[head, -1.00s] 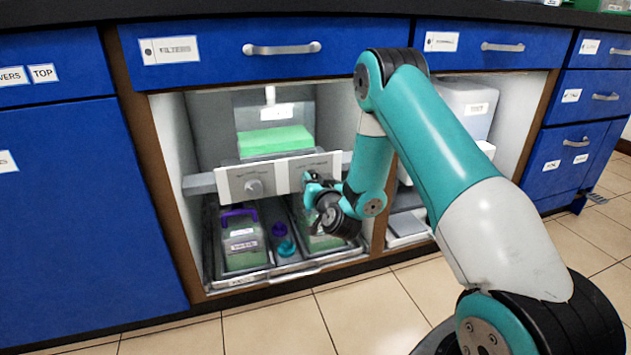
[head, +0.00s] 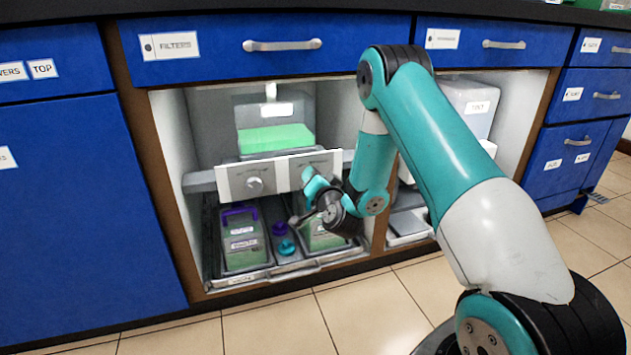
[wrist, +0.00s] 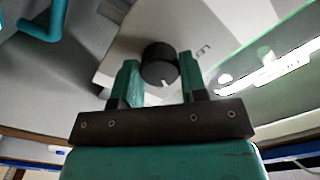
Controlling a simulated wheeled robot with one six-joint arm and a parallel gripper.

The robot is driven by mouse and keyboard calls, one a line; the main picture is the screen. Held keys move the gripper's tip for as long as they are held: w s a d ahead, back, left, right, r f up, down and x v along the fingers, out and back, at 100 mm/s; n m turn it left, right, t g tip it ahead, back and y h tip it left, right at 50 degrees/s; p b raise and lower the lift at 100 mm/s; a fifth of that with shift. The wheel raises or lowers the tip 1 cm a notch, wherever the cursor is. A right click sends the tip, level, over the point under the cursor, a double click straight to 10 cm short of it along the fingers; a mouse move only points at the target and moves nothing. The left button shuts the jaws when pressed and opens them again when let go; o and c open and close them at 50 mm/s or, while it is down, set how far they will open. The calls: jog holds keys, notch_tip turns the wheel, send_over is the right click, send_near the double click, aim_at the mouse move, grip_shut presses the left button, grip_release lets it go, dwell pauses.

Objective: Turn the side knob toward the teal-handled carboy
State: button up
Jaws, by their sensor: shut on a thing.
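A white panel (head: 240,182) runs across the cabinet opening, with a grey knob (head: 254,184) on its left half. In the wrist view a dark round knob (wrist: 160,66) with a pale mark on its lower rim sits on the panel (wrist: 120,60). My gripper (wrist: 160,78) has its teal fingers on both sides of this knob, closed on it. In the head view my gripper (head: 308,177) is at the panel's right half and hides that knob. Below is a carboy (head: 325,238), partly hidden by my wrist. A teal handle (wrist: 40,26) shows at the wrist view's upper left.
A purple-handled carboy (head: 240,250) stands in the tray (head: 260,281) at left. A purple cap (head: 279,229) and a teal cap (head: 286,247) lie between the carboys. A green-filled vessel (head: 275,138) is above the panel. The cabinet's wooden post (head: 380,225) is close to my wrist.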

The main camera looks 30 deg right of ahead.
jog(key=shift+m, duration=1.4)
jog(key=shift+s, duration=0.1)
jog(key=o, duration=0.9)
